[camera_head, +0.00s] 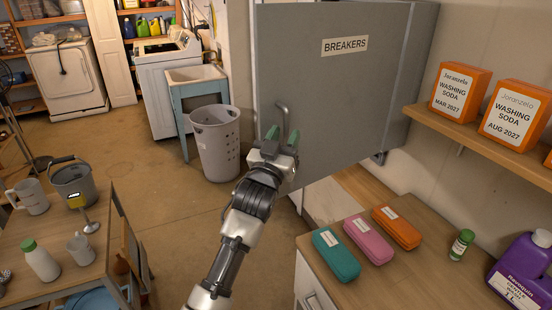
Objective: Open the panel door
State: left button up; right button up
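The grey breaker panel (335,95) stands upright in the upper middle, with a white label reading BREAKERS on its broad face. A curved grey handle (283,108) shows near its lower left edge. My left gripper (282,136) is at this handle, its two green-tipped fingers apart, one on each side of the handle's lower part. I cannot tell whether the fingers touch the handle. Whether the door stands slightly ajar is also unclear. My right gripper is not in view.
A counter at lower right holds teal, pink and orange cases (368,240), a small green bottle (461,244) and a purple jug (522,270). A shelf with orange washing soda boxes (460,92) is right of the panel. A laundry basket (215,145) stands left on open floor.

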pick_arm(q)
jog(key=b+v, duration=0.2)
jog(key=v, duration=0.6)
jog(key=shift+s, duration=0.1)
notch_tip(320, 180, down, 26)
jog(key=a+n+g+y, duration=0.1)
jog(key=a+g+y, duration=0.2)
jog(key=g, duration=0.2)
jog(key=s+a+f+g+y, duration=0.1)
jog(key=s+a+f+g, duration=0.15)
jog(key=f, duration=0.55)
jog(key=s+a+f+g+y, duration=0.1)
jog(key=s+f, duration=0.3)
jog(key=f, duration=0.3)
jog(key=s+a+f+g, duration=0.2)
jog(key=s+f, duration=0.1)
jog(key=f, duration=0.5)
jog(key=s+a+f+g+y, duration=0.1)
jog(key=s+a+f+g, duration=0.2)
jog(key=s+f, duration=0.4)
jog(key=s+a+f+g+y, duration=0.1)
jog(key=s+a+f+g, duration=0.2)
jog(key=s, duration=1.8)
jog(key=s+a+f+g+y, duration=0.1)
jog(key=s+a+f+g, duration=0.2)
jog(key=s+f, duration=0.9)
jog(key=s+a, duration=0.1)
jog(key=a, duration=0.2)
jog(key=shift+s+f+n, duration=0.35)
jog(key=shift+s+n, duration=0.05)
